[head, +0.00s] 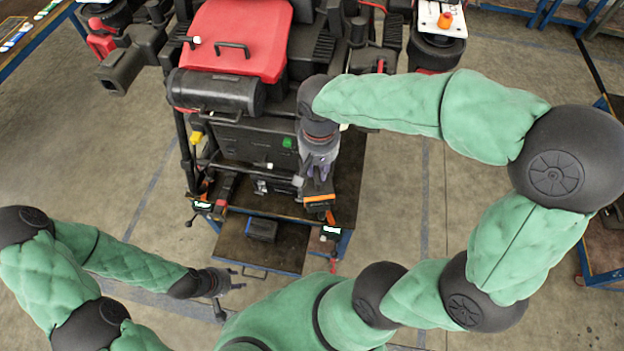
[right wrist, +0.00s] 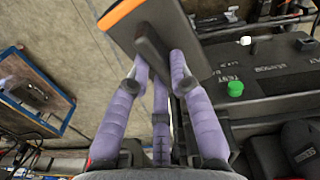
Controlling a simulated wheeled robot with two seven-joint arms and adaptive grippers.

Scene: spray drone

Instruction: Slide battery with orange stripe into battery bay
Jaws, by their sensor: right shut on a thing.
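The battery (head: 319,207) is a dark block with an orange stripe along one end. My right gripper (head: 320,178) is shut on it, holding it at the drone's lower front right in the head view. In the right wrist view the battery (right wrist: 165,45) is tilted between the purple fingers of the gripper (right wrist: 158,68), with its striped end at upper left. The drone (head: 240,135) is a large black and red machine. I cannot make out the battery bay's opening for certain. My left gripper (head: 225,282) is open and empty at lower left, away from the drone.
A dark table (head: 345,195) with a blue frame stands under the drone. A lower shelf (head: 285,250) holds a small black box (head: 262,230). A green button (right wrist: 236,88) sits on the drone's dark panel beside the battery.

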